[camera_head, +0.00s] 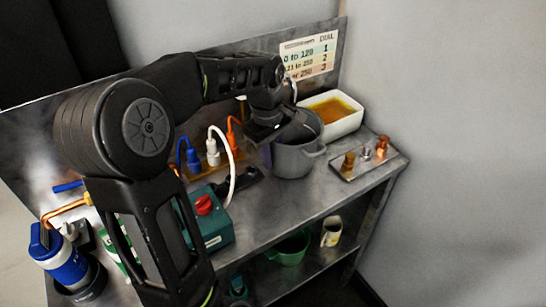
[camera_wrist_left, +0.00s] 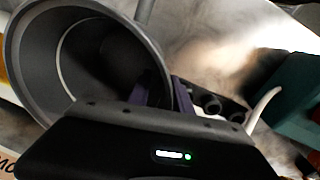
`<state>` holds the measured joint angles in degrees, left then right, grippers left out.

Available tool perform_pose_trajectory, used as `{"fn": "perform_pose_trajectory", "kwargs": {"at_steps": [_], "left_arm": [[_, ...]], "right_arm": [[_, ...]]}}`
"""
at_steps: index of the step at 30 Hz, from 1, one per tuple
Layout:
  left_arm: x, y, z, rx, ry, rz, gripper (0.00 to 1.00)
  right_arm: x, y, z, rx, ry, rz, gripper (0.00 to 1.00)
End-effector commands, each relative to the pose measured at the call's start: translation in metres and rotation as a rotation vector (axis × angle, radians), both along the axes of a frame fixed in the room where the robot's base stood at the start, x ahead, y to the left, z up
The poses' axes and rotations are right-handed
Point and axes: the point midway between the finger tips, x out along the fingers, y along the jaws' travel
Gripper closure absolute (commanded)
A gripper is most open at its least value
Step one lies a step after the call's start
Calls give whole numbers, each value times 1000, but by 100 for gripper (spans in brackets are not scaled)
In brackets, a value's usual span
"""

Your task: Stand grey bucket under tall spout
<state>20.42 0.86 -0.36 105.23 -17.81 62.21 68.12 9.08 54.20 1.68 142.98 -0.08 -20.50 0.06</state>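The grey bucket (camera_head: 293,160) stands upright at the back right of the metal bench. Its open mouth fills the upper left of the left wrist view (camera_wrist_left: 28,60). My left gripper (camera_head: 268,143) reaches over from the left and is at the bucket's left rim. In the left wrist view its purple fingers (camera_wrist_left: 168,92) sit on both sides of the bucket wall, close against it, so it looks shut on the rim. A copper pipe (camera_head: 66,208) sticks out at the bench's left end. I cannot tell which part is the tall spout. My right gripper is out of view.
A white tray of orange liquid (camera_head: 348,117) is behind the bucket. A plate with metal fittings (camera_head: 352,175) lies to its right. A teal box with a red knob (camera_head: 208,228), coloured plugs (camera_head: 212,150) and a white cable are to its left. A blue canister (camera_head: 62,262) stands far left.

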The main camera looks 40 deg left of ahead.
Motion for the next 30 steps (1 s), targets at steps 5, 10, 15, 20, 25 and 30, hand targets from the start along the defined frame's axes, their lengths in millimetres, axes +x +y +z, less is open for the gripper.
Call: {"fn": "perform_pose_trajectory", "kwargs": {"at_steps": [5, 10, 15, 20, 25, 30], "left_arm": [[-2, 0, 29, 1, -6, -1, 75], [-6, 1, 66, 1, -6, 0, 75], [-9, 1, 96, 1, -3, 0, 75], [-11, 1, 110, 0, -1, 1, 75], [-12, 1, 113, 0, 0, 0, 75], [-12, 1, 112, 0, 0, 0, 75]], "right_arm": [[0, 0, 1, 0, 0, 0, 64], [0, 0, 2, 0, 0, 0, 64], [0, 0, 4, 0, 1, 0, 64], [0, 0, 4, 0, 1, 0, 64], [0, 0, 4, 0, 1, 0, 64], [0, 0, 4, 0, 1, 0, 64]]}}
